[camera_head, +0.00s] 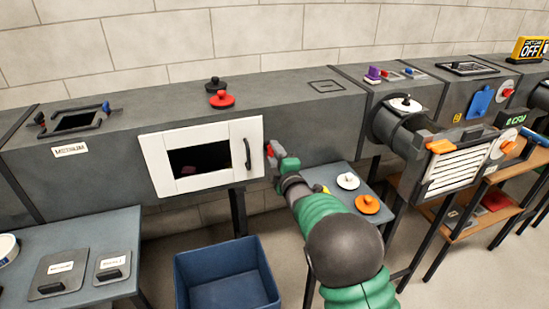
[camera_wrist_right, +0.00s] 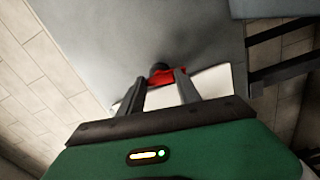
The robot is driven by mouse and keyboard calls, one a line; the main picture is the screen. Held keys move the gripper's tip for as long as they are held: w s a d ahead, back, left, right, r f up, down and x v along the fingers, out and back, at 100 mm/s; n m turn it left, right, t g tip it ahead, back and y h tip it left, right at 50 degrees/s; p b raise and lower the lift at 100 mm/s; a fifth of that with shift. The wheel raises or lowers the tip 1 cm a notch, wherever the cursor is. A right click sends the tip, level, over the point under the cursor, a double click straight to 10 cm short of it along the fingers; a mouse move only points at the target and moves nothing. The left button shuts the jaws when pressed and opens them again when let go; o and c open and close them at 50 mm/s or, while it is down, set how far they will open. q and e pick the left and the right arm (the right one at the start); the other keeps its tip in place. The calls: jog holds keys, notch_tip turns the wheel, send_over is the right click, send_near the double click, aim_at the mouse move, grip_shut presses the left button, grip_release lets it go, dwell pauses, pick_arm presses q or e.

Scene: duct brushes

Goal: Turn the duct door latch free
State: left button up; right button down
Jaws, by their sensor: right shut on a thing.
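The white duct door (camera_head: 183,186) with a dark window and a black handle (camera_head: 247,153) sits closed on the front of the grey duct. The small red latch (camera_head: 269,149) is at the door's right edge. My right gripper (camera_head: 275,158) is at that edge, its fingers around the latch. In the right wrist view the two fingers (camera_wrist_right: 161,88) are closed on the red latch (camera_wrist_right: 168,76), with a dark round knob behind it and a white door part (camera_wrist_right: 211,82) beside it. The fingers partly hide the latch. My left gripper is not in view.
A blue bin (camera_head: 227,278) stands on the floor below the door. A small table (camera_head: 345,205) with white and orange discs is right of my forearm. A blue-grey table (camera_head: 117,225) with flat plates is at left. Black and red knobs (camera_head: 221,100) stand on the duct top.

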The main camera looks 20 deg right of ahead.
jog(key=shift+a+f+n, duration=0.1)
jog(key=shift+f+n, duration=0.3)
jog(key=shift+n, duration=0.5)
jog(key=shift+s, duration=0.1)
jog(key=c, duration=1)
grip_release()
jog(key=shift+c, duration=0.2)
jog(key=shift+o, duration=1)
jog(key=shift+r, duration=0.15)
